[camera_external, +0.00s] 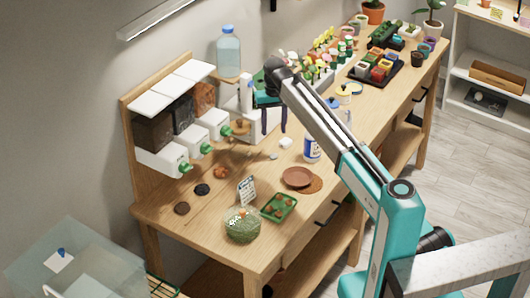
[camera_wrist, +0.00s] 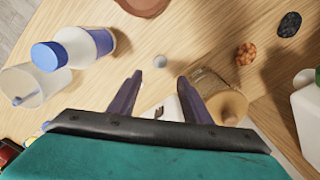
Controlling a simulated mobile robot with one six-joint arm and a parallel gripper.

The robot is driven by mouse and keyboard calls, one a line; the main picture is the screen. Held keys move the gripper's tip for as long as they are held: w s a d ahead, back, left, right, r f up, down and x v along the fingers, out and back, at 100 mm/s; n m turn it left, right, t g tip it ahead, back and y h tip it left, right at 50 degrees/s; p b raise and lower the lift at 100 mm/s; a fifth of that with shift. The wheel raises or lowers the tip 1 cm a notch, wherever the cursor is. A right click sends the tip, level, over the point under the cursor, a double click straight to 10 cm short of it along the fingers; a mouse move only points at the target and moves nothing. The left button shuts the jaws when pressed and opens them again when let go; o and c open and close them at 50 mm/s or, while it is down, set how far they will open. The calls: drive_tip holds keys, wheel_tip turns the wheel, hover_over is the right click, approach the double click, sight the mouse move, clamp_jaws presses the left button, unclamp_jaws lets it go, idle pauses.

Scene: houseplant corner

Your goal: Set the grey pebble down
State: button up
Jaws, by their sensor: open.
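The grey pebble (camera_external: 274,156) is a small, smooth lump lying on the wooden table, left of the blue-and-white bottle. In the wrist view the pebble (camera_wrist: 160,61) lies on bare wood just beyond the fingertips, roughly centred between them. My gripper (camera_external: 274,131) points down over the table behind the pebble. In the wrist view my gripper (camera_wrist: 160,78) has its two dark fingers apart, with no pebble held between them. The exact height of the fingertips above the wood is hard to tell.
A blue-and-white bottle (camera_external: 312,148) stands right of the pebble. A cork-topped jar (camera_wrist: 218,95) is close to the right finger. A terracotta saucer (camera_external: 298,177) lies nearer the front. Bare wood surrounds the pebble.

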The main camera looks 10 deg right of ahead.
drive_tip(key=shift+r, duration=0.8)
